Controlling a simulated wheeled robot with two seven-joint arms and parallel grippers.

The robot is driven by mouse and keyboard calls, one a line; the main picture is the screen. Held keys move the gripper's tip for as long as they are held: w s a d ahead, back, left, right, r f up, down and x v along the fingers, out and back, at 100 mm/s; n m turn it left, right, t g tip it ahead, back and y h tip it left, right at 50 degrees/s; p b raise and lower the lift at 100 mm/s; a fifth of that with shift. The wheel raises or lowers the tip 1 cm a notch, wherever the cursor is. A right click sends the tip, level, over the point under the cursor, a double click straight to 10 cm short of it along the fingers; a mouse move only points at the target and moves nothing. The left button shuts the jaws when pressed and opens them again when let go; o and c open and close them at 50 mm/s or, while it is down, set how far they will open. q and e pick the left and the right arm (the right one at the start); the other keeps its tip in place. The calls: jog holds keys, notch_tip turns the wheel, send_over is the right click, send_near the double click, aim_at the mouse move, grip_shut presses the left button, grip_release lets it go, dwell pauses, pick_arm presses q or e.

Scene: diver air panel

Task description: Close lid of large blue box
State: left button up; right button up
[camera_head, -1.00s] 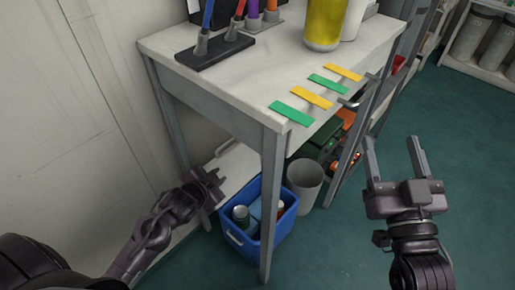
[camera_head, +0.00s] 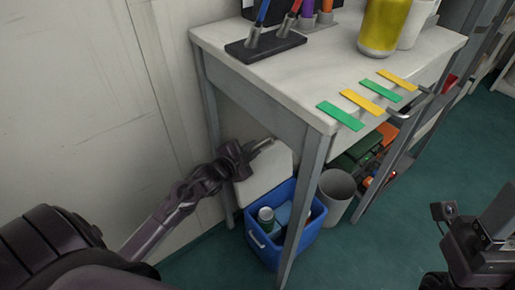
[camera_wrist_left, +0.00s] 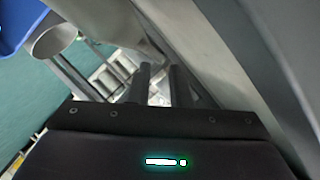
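The large blue box (camera_head: 262,250) stands on the floor under the table, its top open and a can and other items showing inside. A pale panel, seemingly its raised lid (camera_head: 270,172), stands tilted up at the back of the box. My left gripper (camera_head: 256,150) is at the upper left edge of this panel; I cannot tell whether they touch. In the left wrist view its two fingers (camera_wrist_left: 160,83) are apart with nothing seen between them, and a blue corner of the box (camera_wrist_left: 18,22) shows at top left. My right gripper (camera_head: 474,212), partly cut off at lower right, has its fingers apart and empty.
The table (camera_head: 310,85) stands over the box, one front leg (camera_head: 300,205) crossing in front of it. A grey bin (camera_head: 337,190) stands right of the box. The wall is close on the left. Green floor is clear at front right.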

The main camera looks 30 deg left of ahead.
aim_at(259, 145)
pick_arm(q)
jog(key=shift+b+x, duration=0.35)
jog(key=shift+x, duration=1.25)
grip_shut()
jog(key=shift+f, duration=0.1)
